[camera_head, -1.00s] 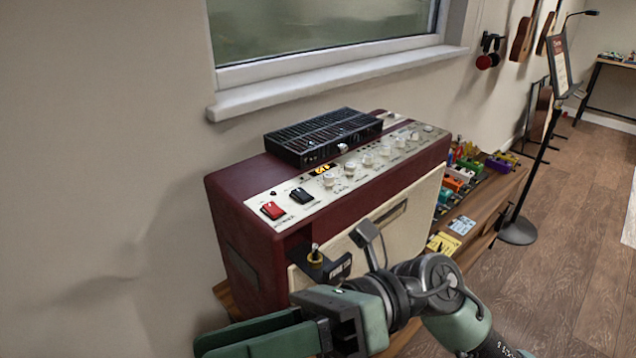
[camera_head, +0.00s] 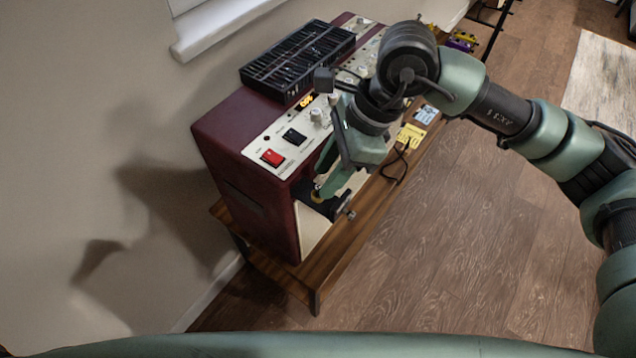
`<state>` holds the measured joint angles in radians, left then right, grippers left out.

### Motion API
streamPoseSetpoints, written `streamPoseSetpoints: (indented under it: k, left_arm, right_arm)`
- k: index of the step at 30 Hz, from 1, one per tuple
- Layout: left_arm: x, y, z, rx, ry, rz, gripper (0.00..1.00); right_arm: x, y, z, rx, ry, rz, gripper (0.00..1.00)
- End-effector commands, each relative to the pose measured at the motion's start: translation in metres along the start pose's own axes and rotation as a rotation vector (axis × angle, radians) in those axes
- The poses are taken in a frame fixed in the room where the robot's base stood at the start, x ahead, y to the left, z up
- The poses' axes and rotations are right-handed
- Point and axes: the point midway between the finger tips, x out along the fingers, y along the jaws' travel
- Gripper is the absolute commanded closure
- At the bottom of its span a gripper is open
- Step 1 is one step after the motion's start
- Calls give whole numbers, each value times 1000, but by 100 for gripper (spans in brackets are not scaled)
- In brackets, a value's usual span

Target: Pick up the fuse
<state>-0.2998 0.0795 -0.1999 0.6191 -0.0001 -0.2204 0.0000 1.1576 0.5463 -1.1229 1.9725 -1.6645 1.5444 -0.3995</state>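The fuse (camera_head: 317,194) is a small gold-yellow piece at a black holder that juts from the front of a dark red amplifier (camera_head: 240,130). It is mostly hidden by my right gripper. My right gripper (camera_head: 322,186) reaches down to the holder, with its green fingers right at the fuse. Whether the fingers are closed on the fuse cannot be told from this angle. My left gripper is not in view.
The amplifier stands on a wooden bench (camera_head: 345,232) against the wall. A red switch (camera_head: 272,157) and a black switch (camera_head: 294,137) sit on its panel. A black slotted box (camera_head: 297,60) lies on top. Yellow card (camera_head: 410,135) lies right. Floor is clear.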

Motion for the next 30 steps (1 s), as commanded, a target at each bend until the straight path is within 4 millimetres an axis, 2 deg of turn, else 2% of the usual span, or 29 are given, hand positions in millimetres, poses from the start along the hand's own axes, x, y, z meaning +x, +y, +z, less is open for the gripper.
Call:
streamPoseSetpoints:
  k: [1, 6, 14, 15, 18, 30]
  left_arm:
    - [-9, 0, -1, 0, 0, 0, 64]
    - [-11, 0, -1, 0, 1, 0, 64]
    - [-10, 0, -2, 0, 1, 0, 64]
    - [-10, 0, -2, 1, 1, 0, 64]
    - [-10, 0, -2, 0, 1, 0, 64]
    - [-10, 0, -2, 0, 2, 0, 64]
  right_arm:
    - [5, 0, 2, 2, -1, 5, 65]
    - [25, 0, 1, 0, -1, 1, 65]
    - [28, -1, 0, 0, -2, 0, 65]
    - [28, 0, 0, 0, -2, 0, 76]
    - [28, 0, 0, 0, -2, 0, 100]
    - [27, -1, 1, 0, -2, 0, 100]
